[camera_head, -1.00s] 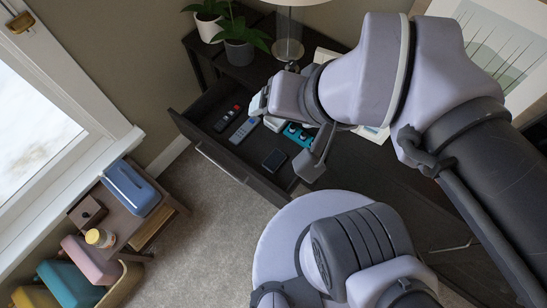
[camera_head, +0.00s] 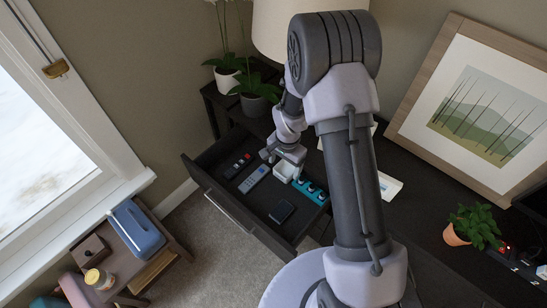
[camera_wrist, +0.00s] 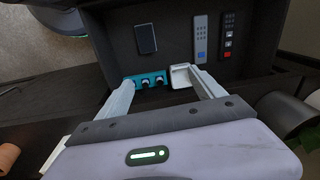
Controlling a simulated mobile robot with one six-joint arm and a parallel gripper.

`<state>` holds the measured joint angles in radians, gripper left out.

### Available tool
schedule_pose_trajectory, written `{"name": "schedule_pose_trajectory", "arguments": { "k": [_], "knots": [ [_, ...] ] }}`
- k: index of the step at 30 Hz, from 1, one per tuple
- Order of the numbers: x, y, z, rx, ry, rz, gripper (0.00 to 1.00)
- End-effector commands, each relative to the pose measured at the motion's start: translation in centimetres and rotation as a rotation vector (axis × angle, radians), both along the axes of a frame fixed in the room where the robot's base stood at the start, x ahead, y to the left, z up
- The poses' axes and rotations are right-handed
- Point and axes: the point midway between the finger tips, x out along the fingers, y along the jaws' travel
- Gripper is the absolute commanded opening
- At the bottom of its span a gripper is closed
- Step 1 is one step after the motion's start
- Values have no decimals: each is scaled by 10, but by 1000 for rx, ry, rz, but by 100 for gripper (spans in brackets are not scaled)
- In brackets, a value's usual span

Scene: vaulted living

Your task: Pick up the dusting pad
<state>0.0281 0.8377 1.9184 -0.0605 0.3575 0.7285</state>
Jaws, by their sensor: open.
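A small white object (camera_head: 284,172) lies in the open drawer, partly hidden by my gripper (camera_head: 283,155). It may be the dusting pad, but I cannot tell for sure. In the wrist view the white object (camera_wrist: 181,76) shows a pale rim and a darker inside, close to the right finger. My gripper (camera_wrist: 160,78) is open, and its fingers reach toward the drawer. A teal strip with dark knobs (camera_wrist: 148,80) appears between the fingertips, left of the white object. Nothing is visibly gripped. I cannot tell whether a finger touches anything.
The drawer (camera_head: 232,208) also holds a dark remote (camera_head: 238,165), a grey remote (camera_head: 254,179) and a black phone-like slab (camera_head: 282,211). Potted plants (camera_head: 257,97), a lamp (camera_head: 272,30) and a framed picture (camera_head: 480,110) stand around it. Carpet lies beyond the drawer front.

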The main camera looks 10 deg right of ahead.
Motion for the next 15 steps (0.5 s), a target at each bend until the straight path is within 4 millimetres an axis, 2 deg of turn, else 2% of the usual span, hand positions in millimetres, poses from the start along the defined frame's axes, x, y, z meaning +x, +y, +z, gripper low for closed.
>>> {"name": "schedule_pose_trajectory", "arguments": {
  "k": [1,3,8,15],
  "knots": [
    [-6,-1,-34,-1,32,-21,78],
    [-14,-2,-70,-3,56,-47,78],
    [-22,-3,-111,-4,76,-70,78],
    [-24,-3,-185,-5,78,-69,78]
  ]
}}
